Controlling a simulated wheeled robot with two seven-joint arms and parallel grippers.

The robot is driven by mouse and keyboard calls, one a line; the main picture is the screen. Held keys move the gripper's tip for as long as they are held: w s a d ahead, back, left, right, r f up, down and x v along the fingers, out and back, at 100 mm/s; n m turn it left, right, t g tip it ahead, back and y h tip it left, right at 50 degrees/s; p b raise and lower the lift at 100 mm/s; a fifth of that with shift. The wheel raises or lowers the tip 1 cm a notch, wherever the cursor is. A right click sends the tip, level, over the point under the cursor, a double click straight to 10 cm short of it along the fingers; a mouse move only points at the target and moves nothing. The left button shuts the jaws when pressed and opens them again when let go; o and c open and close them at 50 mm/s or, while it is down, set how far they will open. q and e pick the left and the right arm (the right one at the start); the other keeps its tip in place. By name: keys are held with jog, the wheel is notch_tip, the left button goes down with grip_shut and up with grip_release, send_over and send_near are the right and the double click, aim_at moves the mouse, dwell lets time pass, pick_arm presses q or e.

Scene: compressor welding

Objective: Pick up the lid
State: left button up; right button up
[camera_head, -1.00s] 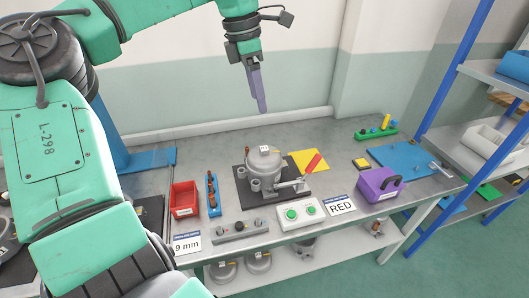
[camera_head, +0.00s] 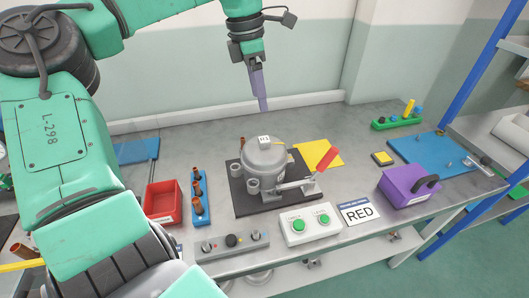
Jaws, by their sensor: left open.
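A grey compressor (camera_head: 264,166) stands on a dark square plate (camera_head: 240,202) in the middle of the workbench. Its rounded top, the lid (camera_head: 266,146), bears a small white labelled block; I cannot tell whether the lid is loose. My left gripper (camera_head: 263,104) hangs from the upper part of the view, fingers pointing down, above and behind the compressor. Its purple fingers are seen nearly edge-on, and it is open and empty, apart from the lid. My right gripper is not in view.
A red bin (camera_head: 163,204) and a blue rack (camera_head: 200,198) of copper pieces stand left of the plate. A red-handled clamp (camera_head: 327,158) is at its right. A button box (camera_head: 309,225) is in front, a purple box (camera_head: 408,187) farther right. Bare bench lies behind the compressor.

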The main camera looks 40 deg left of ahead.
aim_at(264, 138)
pick_arm(q)
jog(key=f+p, duration=0.1)
jog(key=f, duration=0.3)
jog(key=f+p, duration=0.1)
jog(key=f, duration=0.3)
jog(key=f+p, duration=0.1)
jog(key=f, duration=0.3)
jog(key=shift+w+d+f, duration=0.1)
jog(key=shift+w+d, duration=0.2)
jog(key=shift+d, duration=0.05)
jog(key=shift+f, duration=0.15)
grip_shut()
jog(key=shift+w, duration=0.1)
